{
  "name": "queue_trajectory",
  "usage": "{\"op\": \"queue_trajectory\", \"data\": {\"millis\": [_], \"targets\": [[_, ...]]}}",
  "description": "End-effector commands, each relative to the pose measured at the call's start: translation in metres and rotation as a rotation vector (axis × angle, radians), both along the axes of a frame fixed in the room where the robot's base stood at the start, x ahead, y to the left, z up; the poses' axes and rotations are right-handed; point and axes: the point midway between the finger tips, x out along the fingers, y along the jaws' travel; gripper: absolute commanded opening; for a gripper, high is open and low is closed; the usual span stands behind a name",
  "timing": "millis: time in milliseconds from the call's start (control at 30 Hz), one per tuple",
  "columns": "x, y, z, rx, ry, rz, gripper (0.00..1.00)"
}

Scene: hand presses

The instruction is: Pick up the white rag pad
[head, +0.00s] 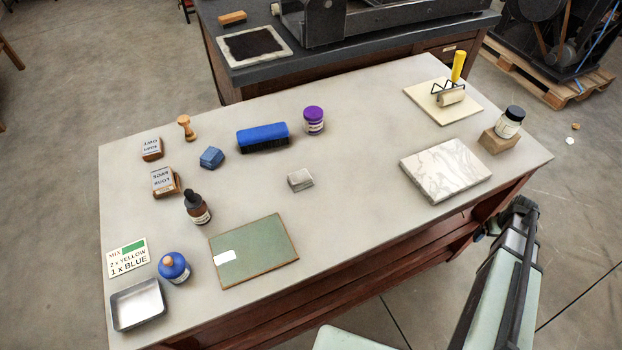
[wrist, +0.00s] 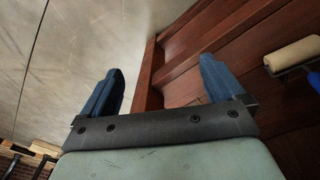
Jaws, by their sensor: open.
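A small pale grey-white block (head: 300,180) that looks like a folded pad lies flat near the middle of the table; I take it to be the white rag pad. A flat white patch (head: 225,257) also shows on the green board (head: 268,250), left of its middle. My gripper (wrist: 160,78) shows in the wrist view with its two blue fingers wide apart and nothing between them. It faces the red-brown wooden side of the table. The pad does not show in the wrist view. In the head view my arm is at the lower right, well away from the pad.
A blue brush (head: 263,137) and purple-lidded jar (head: 314,120) stand behind the pad. A dropper bottle (head: 197,208) is to its left, a marble slab (head: 445,170) to its right. The table is bare around the pad. A pale roller (wrist: 292,55) shows in the wrist view.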

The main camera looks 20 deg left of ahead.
Motion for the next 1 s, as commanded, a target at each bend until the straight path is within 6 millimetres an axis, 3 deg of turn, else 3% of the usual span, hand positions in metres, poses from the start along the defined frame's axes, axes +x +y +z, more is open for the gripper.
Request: {"op": "queue_trajectory", "data": {"millis": [100,400,533,667,767,900,1000], "targets": [[0.033,-0.041,0.035,-0.035,-0.067,0.018,0.96],[0.089,-0.142,0.137,-0.147,-0.213,0.075,0.96],[0.124,-0.161,0.191,-0.222,-0.313,0.125,0.96],[0.170,-0.155,0.253,-0.310,-0.443,0.190,0.96],[0.205,-0.131,0.302,-0.358,-0.535,0.242,0.96],[0.243,-0.070,0.362,-0.383,-0.641,0.311,0.96],[0.259,-0.020,0.390,-0.370,-0.688,0.348,0.96]]}}
